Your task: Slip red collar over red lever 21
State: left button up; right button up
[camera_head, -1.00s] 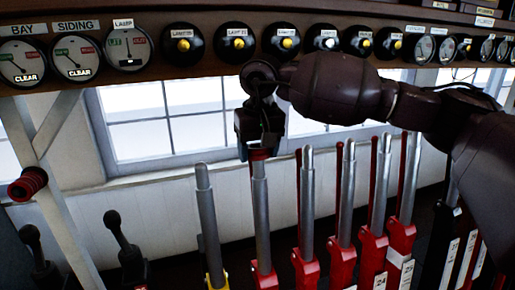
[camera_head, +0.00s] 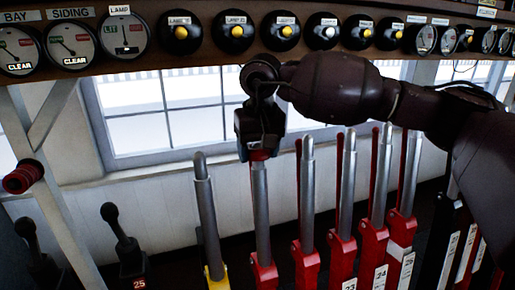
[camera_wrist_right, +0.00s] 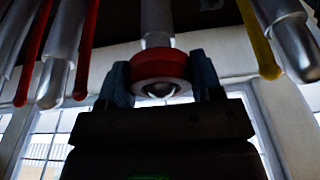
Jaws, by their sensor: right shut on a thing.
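My right gripper (camera_head: 260,148) points down over the top of a silver lever (camera_head: 261,205) with a red base (camera_head: 263,274). In the right wrist view the red collar (camera_wrist_right: 160,66) sits between the two fingertips (camera_wrist_right: 162,84). The lever's shaft (camera_wrist_right: 157,20) runs to the collar, and its rounded tip shows inside the ring, so the collar appears to be around the lever's top end. The lever's number cannot be read. My left gripper is not in view.
A yellow-based lever (camera_head: 206,215) stands close on the left, and another red-based lever (camera_head: 307,200) on the right, with several more beyond. A shelf of gauges and lamps (camera_head: 235,35) runs above. Red-and-black rings (camera_head: 24,177) hang on a post at the left.

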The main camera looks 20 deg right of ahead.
jog(key=shift+s+f, duration=0.1)
jog(key=shift+f, duration=0.35)
jog(key=o, duration=1.1)
jog(key=shift+r, duration=0.1)
jog(key=shift+s+r+p, duration=0.2)
jog(key=shift+r+p, duration=0.45)
jog(key=shift+r, duration=0.85)
jog(key=shift+s+r+p, duration=0.15)
jog(key=shift+r+p, duration=0.55)
jog(key=shift+r, duration=0.75)
jog(key=shift+s+r+p, duration=0.2)
jog(key=shift+r+p, duration=0.45)
jog(key=shift+r, duration=0.85)
